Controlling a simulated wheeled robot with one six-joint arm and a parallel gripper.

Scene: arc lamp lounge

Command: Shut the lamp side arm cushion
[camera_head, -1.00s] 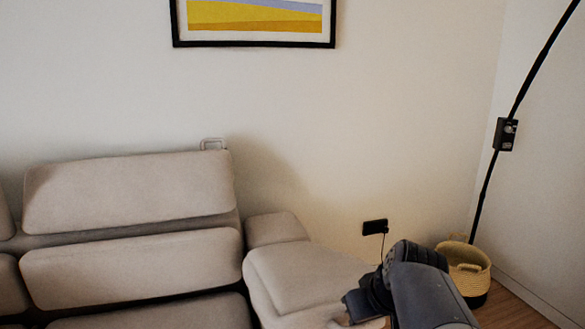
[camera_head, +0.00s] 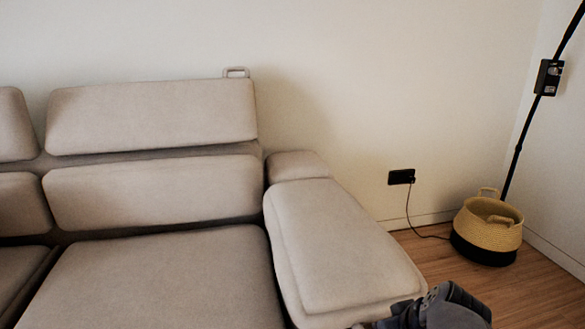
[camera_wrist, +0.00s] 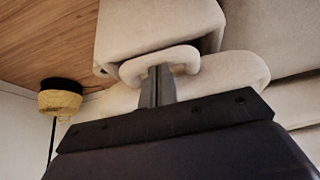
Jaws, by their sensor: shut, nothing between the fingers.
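The lamp side arm cushion (camera_head: 345,250) is the beige padded top of the sofa's right armrest in the head view. Its front end is partly behind my arm at the bottom edge. In the wrist view, a beige padded block (camera_wrist: 155,25) shows with a pale loop handle (camera_wrist: 130,72) below it. My gripper (camera_wrist: 160,72) is shut, with its dark fingers overlapping the middle of the loop. I cannot tell whether they pass through the loop or only touch it. My fingertips are not clear in the head view.
A yellow and black basket (camera_head: 487,232) stands on the wooden floor right of the sofa, beside the lamp pole (camera_head: 515,155). A cable runs from a black wall socket (camera_head: 401,177). Floor between armrest and basket looks clear. Sofa seat (camera_head: 160,280) is left of the armrest.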

